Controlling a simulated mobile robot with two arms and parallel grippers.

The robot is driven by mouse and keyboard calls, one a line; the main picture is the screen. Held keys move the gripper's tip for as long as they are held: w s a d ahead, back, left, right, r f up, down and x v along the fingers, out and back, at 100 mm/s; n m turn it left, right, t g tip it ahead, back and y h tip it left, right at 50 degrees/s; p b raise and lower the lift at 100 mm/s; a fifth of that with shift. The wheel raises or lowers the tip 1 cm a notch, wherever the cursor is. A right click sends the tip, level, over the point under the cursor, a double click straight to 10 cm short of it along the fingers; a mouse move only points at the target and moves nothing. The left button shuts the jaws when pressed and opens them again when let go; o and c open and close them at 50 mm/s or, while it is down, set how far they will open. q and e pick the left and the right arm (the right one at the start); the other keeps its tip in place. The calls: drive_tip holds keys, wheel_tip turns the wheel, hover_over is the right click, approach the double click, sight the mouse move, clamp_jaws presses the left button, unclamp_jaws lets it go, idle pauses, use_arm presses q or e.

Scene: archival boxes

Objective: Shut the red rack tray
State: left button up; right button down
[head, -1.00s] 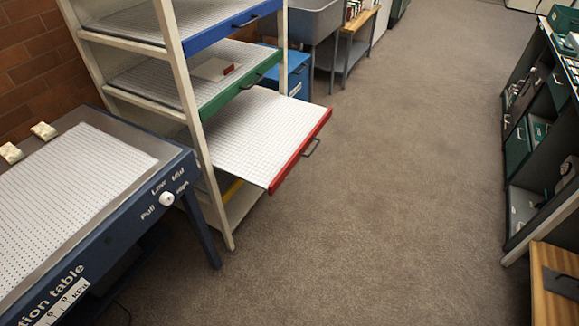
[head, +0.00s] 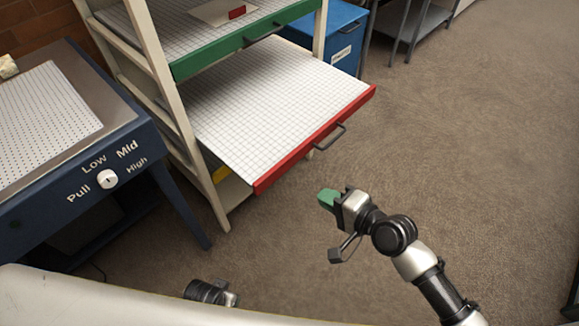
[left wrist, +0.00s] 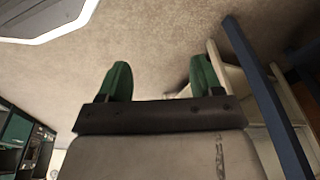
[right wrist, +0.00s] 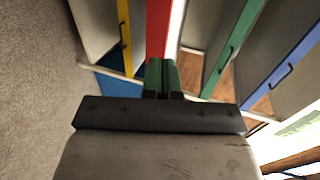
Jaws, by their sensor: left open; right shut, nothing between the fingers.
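The red rack tray (head: 315,140) is pulled out of the cream rack, its white gridded bed exposed. It has a red front edge and a dark handle (head: 328,137). My right gripper (head: 327,199) has green fingertips and is shut and empty, in front of the tray, a little below and apart from the red front in the head view. In the right wrist view the red front (right wrist: 159,30) lies just beyond the shut fingers (right wrist: 161,75). My left gripper (left wrist: 160,82) is open and empty, with bare floor beyond its fingers in the left wrist view.
The green tray (head: 245,40) sits above the red one in the rack, holding a small red-marked item. A blue table (head: 120,150) with a white knob stands left of the rack. A blue cabinet (head: 335,35) stands behind. Carpet (head: 460,130) is clear to the right.

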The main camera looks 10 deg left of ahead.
sight(278, 169)
drive_tip(key=x, duration=0.4)
drive_tip(key=b+x, duration=0.1)
drive_tip(key=x, duration=0.3)
drive_tip(key=b+x, duration=0.1)
drive_tip(key=x, duration=0.3)
drive_tip(key=shift+a+r, duration=0.2)
drive_tip(key=shift+r, duration=0.15)
use_arm(q)
wheel_tip(278, 169, up, 8)
drive_tip(key=w, duration=0.1)
drive_tip(key=shift+w+f+t, duration=0.15)
drive_tip(key=shift+w+t, duration=0.15)
drive_tip(key=shift+w, duration=0.05)
use_arm(e)
drive_tip(key=shift+w+a, duration=0.35)
drive_tip(key=shift+a, duration=0.1)
